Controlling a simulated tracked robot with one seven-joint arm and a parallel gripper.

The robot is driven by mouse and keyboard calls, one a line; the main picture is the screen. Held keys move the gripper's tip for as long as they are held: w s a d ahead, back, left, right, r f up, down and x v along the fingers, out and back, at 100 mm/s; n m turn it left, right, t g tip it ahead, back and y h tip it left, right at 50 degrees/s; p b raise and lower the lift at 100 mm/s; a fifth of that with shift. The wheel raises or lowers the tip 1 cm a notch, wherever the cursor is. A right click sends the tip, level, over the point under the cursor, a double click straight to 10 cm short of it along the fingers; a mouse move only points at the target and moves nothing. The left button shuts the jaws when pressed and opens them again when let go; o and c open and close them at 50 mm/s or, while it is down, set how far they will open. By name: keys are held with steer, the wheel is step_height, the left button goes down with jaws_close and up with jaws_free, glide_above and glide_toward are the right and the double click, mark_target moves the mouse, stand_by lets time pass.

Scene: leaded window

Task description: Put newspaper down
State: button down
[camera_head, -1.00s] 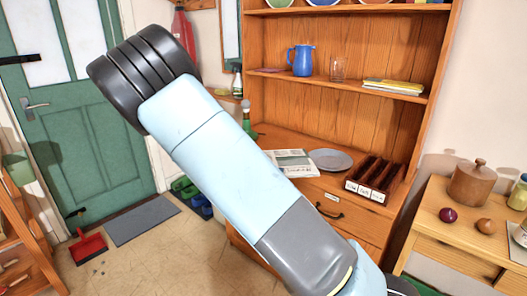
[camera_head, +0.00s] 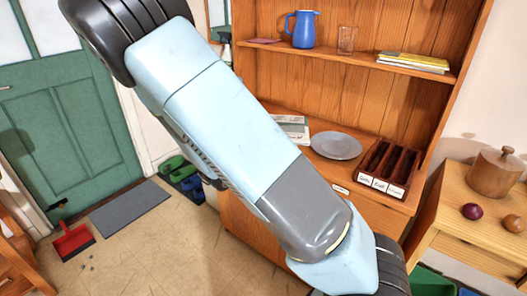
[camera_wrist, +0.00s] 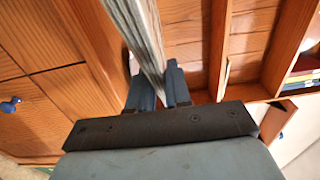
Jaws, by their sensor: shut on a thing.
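My gripper (camera_wrist: 158,85) is shut on the newspaper (camera_wrist: 143,30), a thin grey layered strip seen nearly edge-on in the wrist view. It stretches from between the fingers past the top of the picture. Its far end is out of view. In the head view a folded printed paper (camera_head: 293,128) shows on the dresser counter, partly behind my arm. I cannot tell whether it is the same paper. My gripper is hidden behind my arm in the head view.
On the wooden dresser's counter (camera_head: 318,121) are a grey plate (camera_head: 336,145) and a compartmented box (camera_head: 388,168). The shelf above bears a blue jug (camera_head: 303,28), a glass (camera_head: 347,40) and yellow-topped books (camera_head: 413,62). A side table (camera_head: 450,225) stands at right. A mat (camera_head: 131,214) lies on the floor.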

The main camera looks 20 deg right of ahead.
steer(key=w+d+f, duration=0.2)
steer(key=w+f, duration=0.6)
steer(key=f, duration=0.2)
steer(key=shift+w+f, duration=0.35)
steer(key=shift+f, duration=0.05)
steer(key=c, duration=1.1)
jaws_free()
steer(key=shift+o, duration=0.2)
